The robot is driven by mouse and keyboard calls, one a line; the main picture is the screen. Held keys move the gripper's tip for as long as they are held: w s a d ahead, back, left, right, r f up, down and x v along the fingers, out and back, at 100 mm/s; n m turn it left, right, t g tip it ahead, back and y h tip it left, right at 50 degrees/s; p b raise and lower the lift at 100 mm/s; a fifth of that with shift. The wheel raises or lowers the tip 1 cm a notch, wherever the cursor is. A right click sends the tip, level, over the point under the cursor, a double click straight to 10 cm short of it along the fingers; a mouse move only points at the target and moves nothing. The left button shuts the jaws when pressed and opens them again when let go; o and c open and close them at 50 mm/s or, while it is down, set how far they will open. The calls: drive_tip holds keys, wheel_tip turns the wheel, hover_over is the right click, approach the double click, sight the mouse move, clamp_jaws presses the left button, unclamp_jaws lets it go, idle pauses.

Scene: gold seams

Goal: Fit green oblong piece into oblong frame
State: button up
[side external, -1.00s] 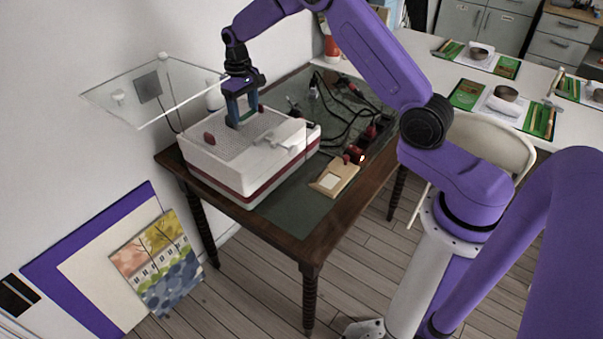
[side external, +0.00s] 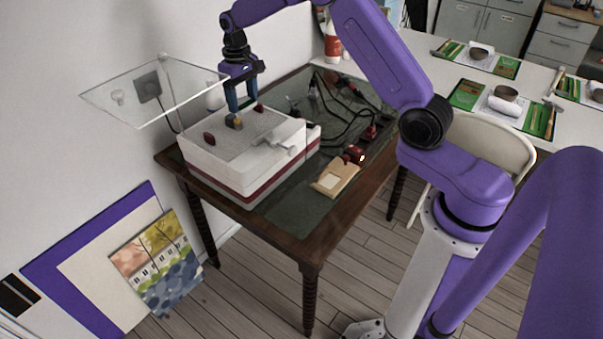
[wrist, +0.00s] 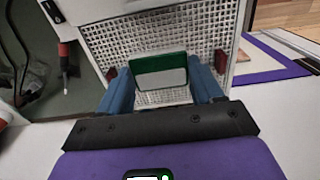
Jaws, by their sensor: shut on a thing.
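My gripper (side external: 242,97) is above the mesh-topped white box, pointing down. In the wrist view, its two blue fingers (wrist: 160,78) are shut on the green oblong piece (wrist: 160,64), which has a green upper edge and a greyish face. The piece is hard to make out in the side view. A tan board with a pale rectangular middle (side external: 335,178), seemingly the oblong frame, lies on the table in front of the box, well away from my gripper. It is not seen in the wrist view.
The white box (side external: 222,172) has a dark yellowish piece (side external: 234,122) and red pieces (side external: 209,138) on its mesh top. A clear raised lid (side external: 120,90) stands at left. Black cables (side external: 345,115) lie behind right. Bare dark tabletop (side external: 295,212) shows at the front.

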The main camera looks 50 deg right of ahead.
drive_tip(key=shift+r, duration=1.6)
drive_tip(key=shift+r, duration=0.35)
drive_tip(key=r, duration=0.4)
drive_tip(key=shift+s+d+r, duration=0.2)
drive_tip(key=shift+r, duration=0.05)
drive_tip(key=s+d+r, duration=0.1)
drive_tip(key=s+d, duration=0.2)
drive_tip(key=s, duration=0.1)
hover_over(330, 182)
wheel_tip(330, 182, down, 23)
drive_tip(key=shift+f, duration=3.6)
drive_tip(key=shift+f, duration=0.5)
